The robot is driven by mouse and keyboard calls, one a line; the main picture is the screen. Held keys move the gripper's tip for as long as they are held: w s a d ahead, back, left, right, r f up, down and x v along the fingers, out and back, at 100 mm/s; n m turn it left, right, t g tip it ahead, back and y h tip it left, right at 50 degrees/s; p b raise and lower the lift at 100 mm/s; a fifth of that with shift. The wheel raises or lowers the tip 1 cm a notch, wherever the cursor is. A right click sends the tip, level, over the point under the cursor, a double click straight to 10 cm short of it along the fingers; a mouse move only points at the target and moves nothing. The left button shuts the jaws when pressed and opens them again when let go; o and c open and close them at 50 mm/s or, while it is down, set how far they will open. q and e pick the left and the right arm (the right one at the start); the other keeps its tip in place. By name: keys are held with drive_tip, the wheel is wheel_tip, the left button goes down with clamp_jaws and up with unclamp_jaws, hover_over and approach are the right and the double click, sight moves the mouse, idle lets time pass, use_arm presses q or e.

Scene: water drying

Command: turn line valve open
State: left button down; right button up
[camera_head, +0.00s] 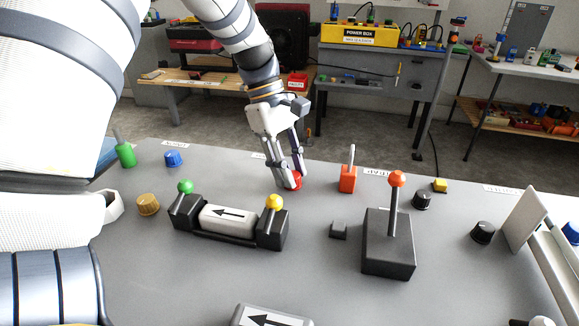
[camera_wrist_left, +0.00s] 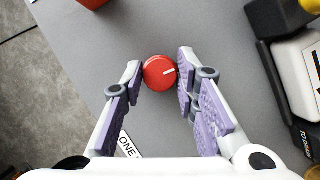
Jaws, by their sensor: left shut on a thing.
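A round red knob (camera_head: 295,181) stands on the grey panel (camera_head: 330,290), toward its far edge. My left gripper (camera_head: 288,180) reaches down to it from above. In the left wrist view the red knob (camera_wrist_left: 156,74) sits between the fingertips of my left gripper (camera_wrist_left: 162,66), which are shut on its sides. A short white mark on the knob points right and slightly up in that view. I cannot tell from the labels which control is the line valve. My right gripper does not show.
An orange switch (camera_head: 348,180) stands right of the knob. A lever with an orange ball (camera_head: 397,179) rises at front right.

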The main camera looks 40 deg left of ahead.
use_arm(q)
drive_tip(key=m, duration=0.2)
drive_tip(key=m+g, duration=0.1)
drive_tip(key=m, duration=0.1)
drive_tip(key=shift+w+g, duration=0.1)
drive_tip(key=shift+g, duration=0.2)
drive_tip(key=m+g+y, duration=0.1)
drive_tip(key=m, duration=0.3)
drive_tip(key=shift+w+d, duration=0.1)
drive_tip(key=m+g+y, duration=0.1)
drive_tip(key=m, duration=0.3)
drive_tip(key=shift+d+m+g+y, duration=0.15)
drive_tip(key=shift+m+y, duration=0.3)
drive_tip(key=shift+m, duration=0.65)
drive_tip(key=shift+m+g+y, duration=0.25)
drive_tip(key=shift+m+y, duration=0.2)
drive_tip(key=shift+m, duration=0.95)
drive_tip(key=c, duration=1.2)
unclamp_jaws()
drive_tip(key=shift+w, duration=0.1)
drive_tip(key=shift+c, duration=0.2)
